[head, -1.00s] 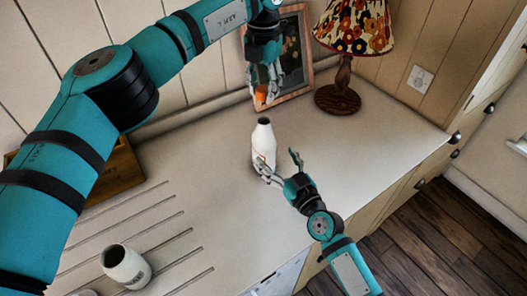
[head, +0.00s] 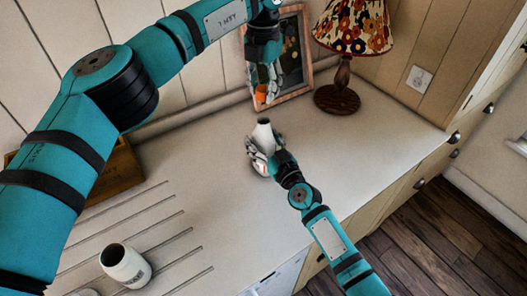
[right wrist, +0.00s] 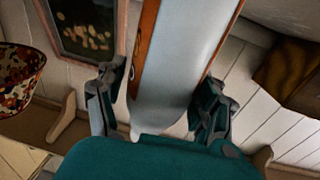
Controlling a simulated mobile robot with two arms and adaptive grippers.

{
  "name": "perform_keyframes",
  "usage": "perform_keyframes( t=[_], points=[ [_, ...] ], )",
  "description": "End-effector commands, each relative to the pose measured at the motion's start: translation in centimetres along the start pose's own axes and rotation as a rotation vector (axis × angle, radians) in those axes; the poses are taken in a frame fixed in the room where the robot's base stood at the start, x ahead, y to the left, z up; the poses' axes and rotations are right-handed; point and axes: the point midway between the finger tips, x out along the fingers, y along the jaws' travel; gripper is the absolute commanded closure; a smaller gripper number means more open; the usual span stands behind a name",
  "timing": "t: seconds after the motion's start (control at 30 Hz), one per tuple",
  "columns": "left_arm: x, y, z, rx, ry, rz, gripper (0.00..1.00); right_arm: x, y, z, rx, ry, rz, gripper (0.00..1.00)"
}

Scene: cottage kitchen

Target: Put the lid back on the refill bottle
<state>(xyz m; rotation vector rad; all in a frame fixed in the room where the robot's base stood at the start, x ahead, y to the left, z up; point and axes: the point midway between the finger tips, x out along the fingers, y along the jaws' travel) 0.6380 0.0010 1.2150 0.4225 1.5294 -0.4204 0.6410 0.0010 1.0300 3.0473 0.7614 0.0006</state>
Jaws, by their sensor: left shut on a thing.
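The refill bottle (head: 264,133) stands upright on the worktop, white, with a dark open mouth at its top. My right gripper (head: 259,158) is around its body, one finger on each side. In the right wrist view the pale bottle (right wrist: 180,70) fills the space between the fingers, and I cannot tell whether both touch it. My left gripper (head: 264,90) points down above and behind the bottle, shut on a small orange lid (head: 261,98). The lid is apart from the bottle's mouth and partly covered by the fingers.
A framed picture (head: 293,45) leans on the wall behind my left gripper. A lamp (head: 338,95) with a floral shade stands right of it. An open white jar (head: 126,266) stands front left, and a wooden box (head: 118,172) back left. The worktop right of the bottle is clear.

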Motion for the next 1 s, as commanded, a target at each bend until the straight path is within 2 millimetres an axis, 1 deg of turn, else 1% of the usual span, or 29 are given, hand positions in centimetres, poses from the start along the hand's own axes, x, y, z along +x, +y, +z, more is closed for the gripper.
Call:
perform_keyframes(
  t=[0.03,0.07,0.4,0.5,0.63,0.73,1.0],
  points=[
    [0.0,0.0,0.0,0.0,0.0,0.0,0.73,0.0,0.0,0.0,0.0,0.0,0.0,0.4],
    [0.0,0.0,0.0,0.0,0.0,0.0,0.73,0.0,0.0,0.0,0.0,0.0,0.0,0.44],
    [0.0,0.0,0.0,0.0,0.0,0.0,0.73,0.0,0.0,0.0,0.0,0.0,0.0,0.88],
    [0.0,0.0,0.0,0.0,0.0,0.0,0.73,0.0,0.0,0.0,0.0,0.0,0.0,1.0],
    [0.1,0.0,0.0,0.0,0.0,0.0,0.73,0.0,0.0,0.0,0.0,0.0,0.0,1.0],
    [0.8,0.0,0.0,0.0,0.002,0.0,0.73,0.0,0.0,0.0,0.0,0.0,0.0,1.0],
    [4.5,-0.2,-0.1,0.0,0.002,0.001,0.73,0.0,0.0,0.0,0.0,0.0,0.0,1.0]
  ],
)
